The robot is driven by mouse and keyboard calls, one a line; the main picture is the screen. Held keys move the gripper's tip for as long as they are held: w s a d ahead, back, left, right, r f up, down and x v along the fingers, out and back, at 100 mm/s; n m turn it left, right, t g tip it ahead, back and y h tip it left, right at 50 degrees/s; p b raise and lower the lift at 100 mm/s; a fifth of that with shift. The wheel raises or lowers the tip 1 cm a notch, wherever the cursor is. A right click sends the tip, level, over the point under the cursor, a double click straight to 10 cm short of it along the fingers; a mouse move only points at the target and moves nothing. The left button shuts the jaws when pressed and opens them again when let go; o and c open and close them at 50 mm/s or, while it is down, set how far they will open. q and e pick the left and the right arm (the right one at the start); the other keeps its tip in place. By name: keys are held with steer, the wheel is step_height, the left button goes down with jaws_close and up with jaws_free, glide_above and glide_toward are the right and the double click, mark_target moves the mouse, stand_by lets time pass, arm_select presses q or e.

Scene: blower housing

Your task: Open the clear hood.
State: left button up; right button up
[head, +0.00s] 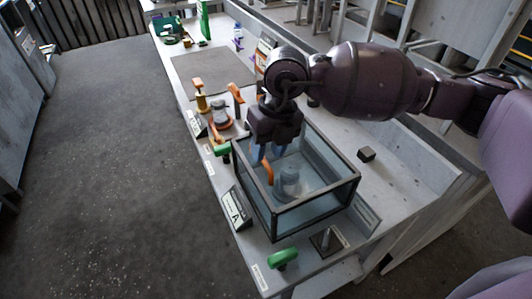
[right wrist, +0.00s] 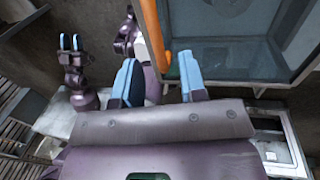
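The clear hood (head: 325,165) is a dark-framed transparent box over a grey part (head: 290,182) on the bench; it looks level and down. Its orange handle (head: 267,172) is a bar, and shows at the hood's edge in the right wrist view (right wrist: 159,35). My right gripper (head: 266,151) is at the hood's left end, pointing down. In the right wrist view its blue fingers (right wrist: 160,80) are apart, with the handle's end between or just beyond them; contact cannot be told. My left gripper (right wrist: 69,43) shows only in the right wrist view, away from the hood, fingers apart.
A label marked A (head: 235,212) stands before the hood. Green handles (head: 283,258) are near the bench's front edge. Orange and yellow parts (head: 217,110) stand left of the hood, beside a grey mat (head: 212,70). A small dark block (head: 366,154) lies behind right.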

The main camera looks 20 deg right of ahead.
steer(key=shift+a+f, duration=0.2)
steer(key=shift+f, duration=0.65)
jaws_close()
